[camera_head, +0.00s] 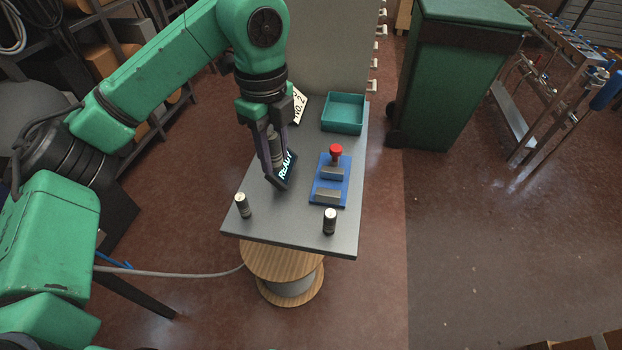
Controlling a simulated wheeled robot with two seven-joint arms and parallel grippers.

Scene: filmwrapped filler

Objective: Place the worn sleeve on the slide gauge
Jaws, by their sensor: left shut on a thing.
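My left gripper (273,160) comes down over the grey table and is shut on a small grey cylinder (277,152), apparently a sleeve, mostly hidden between its fingers. The likely slide gauge (330,180), a blue plate with metal blocks and a red knob, lies to the right of the gripper. Nothing lies between its blocks. Two more dark cylinders with light tops stand upright near the front edge, one at the left (242,205) and one at the right (330,221). I cannot tell which cylinder is worn. My right gripper is out of view.
A dark display reading READY (286,171) stands close beside the left fingers. A teal open tray (343,113) sits at the table's back right, apparently empty. A "No. 2" sign (299,106) stands at the back. The grey table (283,228) is bare between the two front cylinders.

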